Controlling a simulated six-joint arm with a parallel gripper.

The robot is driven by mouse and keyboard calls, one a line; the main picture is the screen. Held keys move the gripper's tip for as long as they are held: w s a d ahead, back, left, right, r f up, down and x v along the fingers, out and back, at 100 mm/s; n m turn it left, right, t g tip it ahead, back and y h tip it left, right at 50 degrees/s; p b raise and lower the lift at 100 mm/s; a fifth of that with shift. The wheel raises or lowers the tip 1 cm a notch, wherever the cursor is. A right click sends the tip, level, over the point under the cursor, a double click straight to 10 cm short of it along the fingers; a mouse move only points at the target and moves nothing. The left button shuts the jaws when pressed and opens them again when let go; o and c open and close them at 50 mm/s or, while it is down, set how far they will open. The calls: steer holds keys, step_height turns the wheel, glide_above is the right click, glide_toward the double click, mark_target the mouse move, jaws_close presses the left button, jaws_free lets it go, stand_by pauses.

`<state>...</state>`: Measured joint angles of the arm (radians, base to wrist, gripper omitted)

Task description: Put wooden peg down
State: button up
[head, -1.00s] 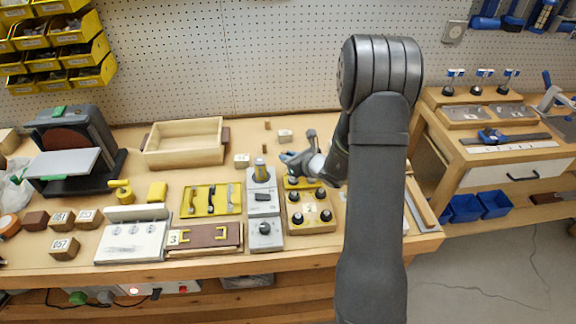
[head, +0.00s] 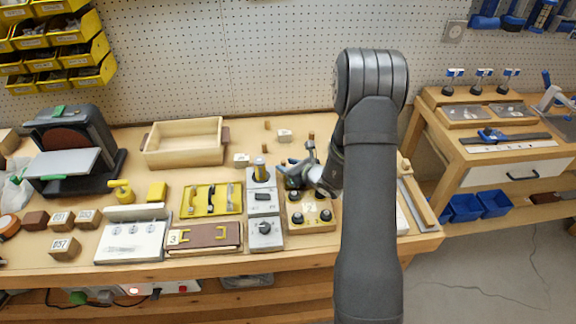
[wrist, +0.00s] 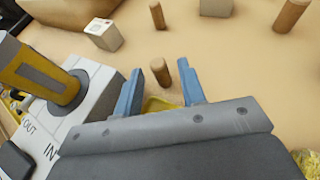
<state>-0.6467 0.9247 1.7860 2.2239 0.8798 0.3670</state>
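In the wrist view a short brown wooden peg (wrist: 160,74) stands between the two blue fingertips of my gripper (wrist: 159,80), leaning slightly. A gap shows on each side of it, so my gripper is open around it. Its lower end seems to meet the bench top, though contact is hard to judge. In the head view my gripper (head: 298,166) is low over the bench, behind the knob box (head: 310,219); this peg cannot be made out there. Other wooden pegs stand farther back, at the left (wrist: 157,15) and right (wrist: 290,15) of the wrist view.
A grey-and-white switch unit with a yellow cylinder (wrist: 45,72) is close left of my gripper. A pale block (wrist: 103,33) lies beyond it. An open wooden tray (head: 185,158) stands at back left. Bare bench lies beyond the fingertips.

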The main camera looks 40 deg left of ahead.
mark_target(285, 162)
steer(key=shift+r, duration=0.15)
steer(key=v, duration=0.3)
steer(key=shift+d+r, duration=0.1)
steer(key=shift+r, duration=0.3)
step_height(285, 162, up, 5)
steer(key=shift+f, duration=0.1)
steer(key=shift+o, duration=0.5)
steer(key=shift+r, duration=0.7)
